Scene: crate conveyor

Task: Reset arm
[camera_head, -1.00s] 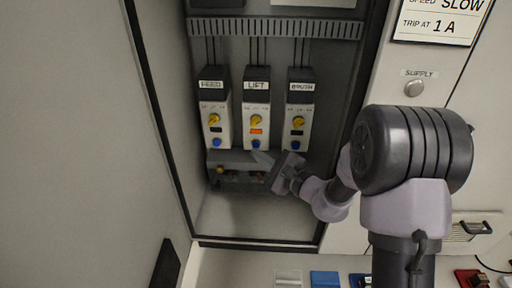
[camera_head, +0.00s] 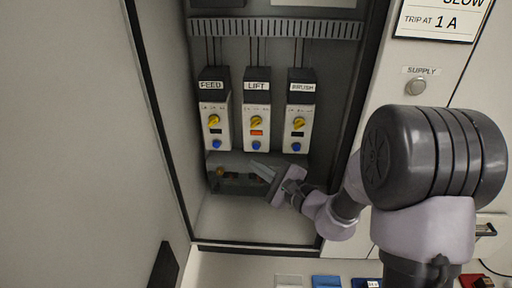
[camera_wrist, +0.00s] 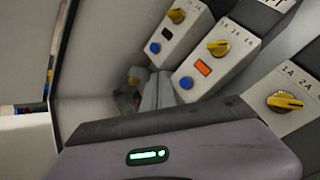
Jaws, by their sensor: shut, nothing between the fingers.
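My gripper (camera_head: 262,172) is inside the open cabinet, just below the middle LIFT unit (camera_head: 256,118), with its fingers shut and empty. My arm comes in from the right. The LIFT unit has a yellow knob, a lit orange window and a blue button. In the wrist view the orange window (camera_wrist: 203,67) shows close ahead, and my fingers (camera_wrist: 158,90) point toward the units' lower ends. The FEED unit (camera_head: 215,115) stands to the left and the BRUSH unit (camera_head: 298,115) to the right; their windows are dark. I cannot tell whether my fingers touch anything.
A low row of terminals (camera_head: 232,183) lies behind my gripper at the cabinet bottom. The open door (camera_head: 80,120) is on the left. A SUPPLY button (camera_head: 415,86) and a sign (camera_head: 438,20) are on the right panel. Coloured items (camera_head: 325,281) lie below the cabinet.

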